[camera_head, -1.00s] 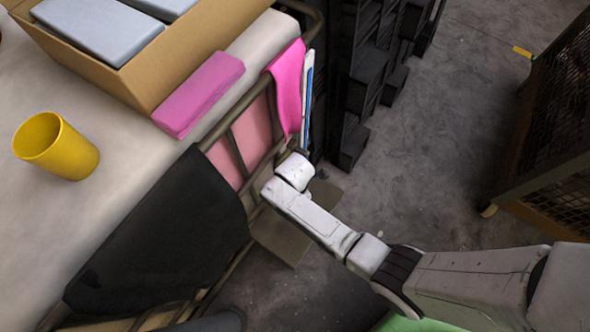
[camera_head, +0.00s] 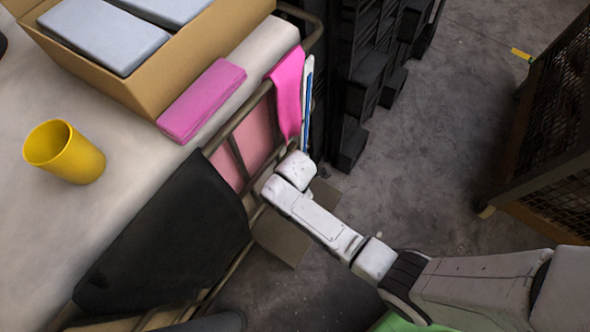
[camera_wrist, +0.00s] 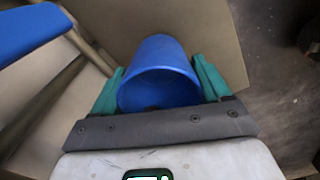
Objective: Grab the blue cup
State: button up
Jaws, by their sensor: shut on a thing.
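The blue cup (camera_wrist: 160,62) is in the wrist view, between the two green fingers of my gripper (camera_wrist: 160,82). The fingers are shut on its sides, one at the left and one at the right. The cup's mouth faces the wrist camera, and its lower edge is partly hidden by the grey gripper body. In the head view the cup and the fingers are hidden behind my white arm, which reaches down beside the table.
A yellow cup (camera_head: 64,152) stands on the pale table (camera_head: 40,240). A cardboard box (camera_head: 150,75) with grey items and a pink block (camera_head: 202,100) are at the back. A metal frame, a black cloth (camera_head: 165,235) and a pink cloth (camera_head: 289,92) hang at the table's side.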

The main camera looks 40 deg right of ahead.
jog(key=s+a+r+p, duration=0.2)
jog(key=s+r+p, duration=0.2)
jog(key=s+r, duration=0.5)
jog(key=shift+s+a+p, duration=0.3)
jog(key=shift+s+a, duration=0.1)
jog(key=shift+s, duration=1.5)
jog(key=shift+s+r, duration=0.1)
